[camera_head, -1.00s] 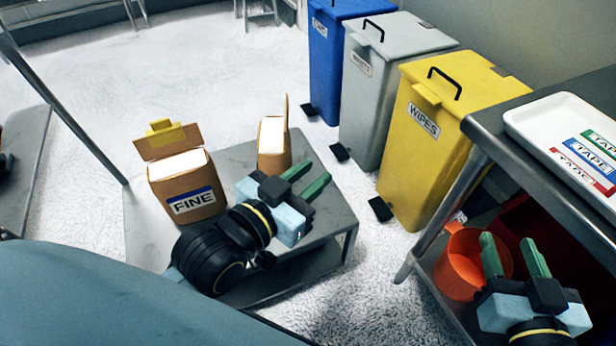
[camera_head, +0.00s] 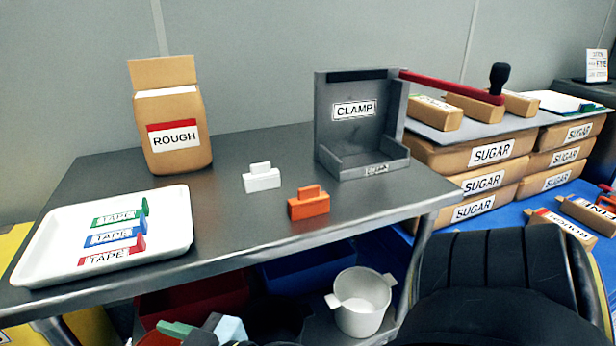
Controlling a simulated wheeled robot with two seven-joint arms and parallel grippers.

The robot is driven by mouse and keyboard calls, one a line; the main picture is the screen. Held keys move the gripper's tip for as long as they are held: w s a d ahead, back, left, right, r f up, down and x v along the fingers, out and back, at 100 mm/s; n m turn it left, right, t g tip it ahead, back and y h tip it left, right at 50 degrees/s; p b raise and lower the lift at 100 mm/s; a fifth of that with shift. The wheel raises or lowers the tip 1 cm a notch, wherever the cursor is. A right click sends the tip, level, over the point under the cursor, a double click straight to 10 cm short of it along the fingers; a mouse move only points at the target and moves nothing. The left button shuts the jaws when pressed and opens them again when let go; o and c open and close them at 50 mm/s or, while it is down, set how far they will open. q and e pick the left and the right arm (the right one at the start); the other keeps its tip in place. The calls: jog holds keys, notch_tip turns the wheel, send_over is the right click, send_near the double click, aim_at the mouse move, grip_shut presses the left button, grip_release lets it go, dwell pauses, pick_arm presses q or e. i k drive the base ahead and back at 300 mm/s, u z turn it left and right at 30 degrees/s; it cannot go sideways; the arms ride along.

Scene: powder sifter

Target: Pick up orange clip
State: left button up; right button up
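The orange clip (camera_head: 309,207) sits upright on the grey metal table near its front edge, right of a similar white clip (camera_head: 262,180). Nothing touches it. My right gripper (camera_head: 176,329) shows only in part at the bottom edge, below the tabletop and to the left of the clip. One green finger and part of its light-blue body show; the rest is cut off. I cannot tell its opening. My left gripper is out of view.
A grey clamp stand (camera_head: 330,125) stands behind the clips. A white tray (camera_head: 40,262) with tape pieces and a ROUGH bag (camera_head: 178,150) are to the left. A white pot (camera_head: 362,305) is below. My black arm link fills the lower right.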

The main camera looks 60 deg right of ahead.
aim_at(309, 202)
jog(key=u, duration=0.75)
jog(key=k, duration=1.1)
jog(key=z, duration=1)
jog(key=i, duration=0.55)
jog(key=u, duration=0.1)
